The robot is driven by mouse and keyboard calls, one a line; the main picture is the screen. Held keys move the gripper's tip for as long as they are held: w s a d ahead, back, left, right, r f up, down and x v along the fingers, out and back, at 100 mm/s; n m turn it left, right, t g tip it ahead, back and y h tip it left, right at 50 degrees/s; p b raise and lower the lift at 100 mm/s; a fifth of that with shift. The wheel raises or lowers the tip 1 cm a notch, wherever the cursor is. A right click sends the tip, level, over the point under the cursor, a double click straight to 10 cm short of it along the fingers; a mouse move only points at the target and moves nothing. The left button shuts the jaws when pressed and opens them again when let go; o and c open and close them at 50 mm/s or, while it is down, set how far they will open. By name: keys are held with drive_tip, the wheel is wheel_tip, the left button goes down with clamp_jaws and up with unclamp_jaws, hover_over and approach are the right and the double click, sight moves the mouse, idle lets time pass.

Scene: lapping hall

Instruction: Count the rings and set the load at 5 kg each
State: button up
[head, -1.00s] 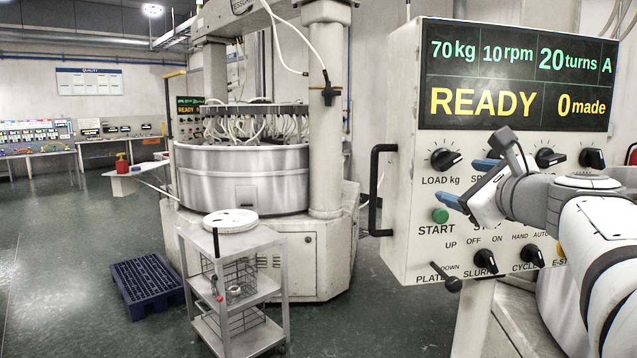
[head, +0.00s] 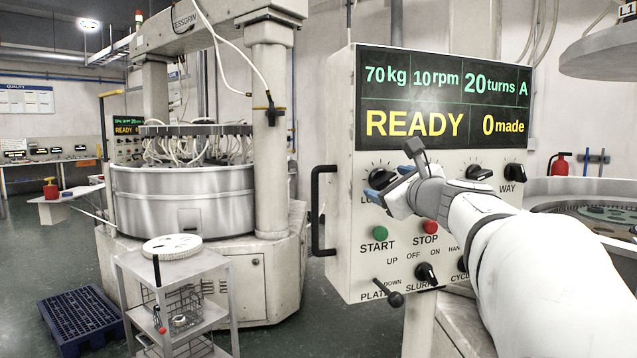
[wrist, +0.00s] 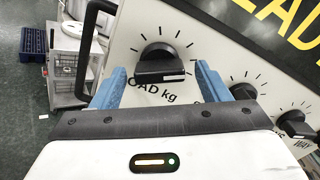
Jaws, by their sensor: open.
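The control panel (head: 340,150) faces me; its display (head: 444,100) reads 70 kg, 10 rpm, 20 turns, A, READY, 0 made. My gripper (head: 376,187) is in front of the LOAD kg knob, hiding most of it in the head view. In the wrist view the black LOAD kg knob (wrist: 160,62) sits between the blue fingers of my gripper (wrist: 160,85), which are open and on either side of it. I cannot tell whether they touch it. No rings can be made out clearly enough to count.
A black handle (head: 318,210) stands on the panel's left side. Below are the green START button (head: 380,233), red STOP button (head: 431,227) and more knobs. A trolley (head: 185,262) with a white disc (head: 172,246) and baskets stands left, beside a blue pallet (head: 80,320).

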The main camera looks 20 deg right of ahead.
drive_tip(key=shift+c, duration=0.4)
drive_tip(key=c, duration=0.9)
